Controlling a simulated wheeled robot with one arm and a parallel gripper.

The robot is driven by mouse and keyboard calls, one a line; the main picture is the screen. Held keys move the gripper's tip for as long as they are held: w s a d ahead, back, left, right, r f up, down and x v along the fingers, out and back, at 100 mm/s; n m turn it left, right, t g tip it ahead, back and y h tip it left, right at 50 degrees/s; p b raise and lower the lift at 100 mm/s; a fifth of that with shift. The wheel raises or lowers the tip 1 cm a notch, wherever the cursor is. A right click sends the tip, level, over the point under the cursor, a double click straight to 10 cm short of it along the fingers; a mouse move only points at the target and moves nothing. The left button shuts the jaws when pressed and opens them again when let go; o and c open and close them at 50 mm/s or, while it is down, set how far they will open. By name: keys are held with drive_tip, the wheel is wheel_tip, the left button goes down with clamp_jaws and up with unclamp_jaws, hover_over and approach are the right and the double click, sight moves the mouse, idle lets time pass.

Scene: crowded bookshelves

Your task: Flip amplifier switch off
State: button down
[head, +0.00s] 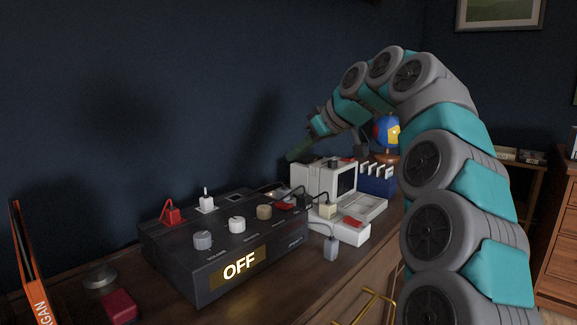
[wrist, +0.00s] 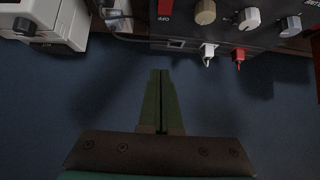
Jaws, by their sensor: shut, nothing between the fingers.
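The black amplifier (head: 215,255) stands on the desk with a lit "OFF" label (head: 240,264) on its front. A white switch (head: 206,200) and a red switch (head: 170,213) stand along its back, behind a row of knobs. In the wrist view, the amplifier (wrist: 275,38) is at the upper right, with the white switch (wrist: 208,50) and red switch (wrist: 239,56) hanging toward the wall side. My gripper (head: 295,154) is above and behind the white computer, apart from the amplifier. Its green fingers (wrist: 160,72) are shut and empty, pointing toward the amplifier's back edge.
The white computer (head: 316,181) stands right of the amplifier, with cables between them. A blue box (head: 376,184) and a globe (head: 386,132) are farther right. An orange book (head: 24,250), a metal dome (head: 100,275) and a red object (head: 119,305) are left. The dark wall is close behind.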

drive_tip(key=shift+s+d+r, duration=0.25)
drive_tip(key=shift+d+r, duration=0.15)
drive_tip(key=shift+r, duration=0.2)
drive_tip(key=s+d+f+m+g+h, duration=0.2)
drive_tip(key=s+d+f, duration=0.3)
drive_tip(key=s+f, duration=0.7)
drive_tip(key=s+d+f+m+g+h, duration=0.3)
drive_tip(key=s+f, duration=0.8)
drive_tip(key=s, duration=0.8)
drive_tip(key=s+d+f+m+g+h, duration=0.2)
drive_tip(key=s+d+f+m, duration=0.3)
drive_tip(key=s+d+f, duration=0.3)
drive_tip(key=s+f, duration=0.4)
drive_tip(key=s, duration=0.3)
drive_tip(key=shift+s+d+f+g+h, duration=0.2)
drive_tip(key=shift+f+g+h, duration=0.1)
drive_tip(key=shift+g+h, duration=0.1)
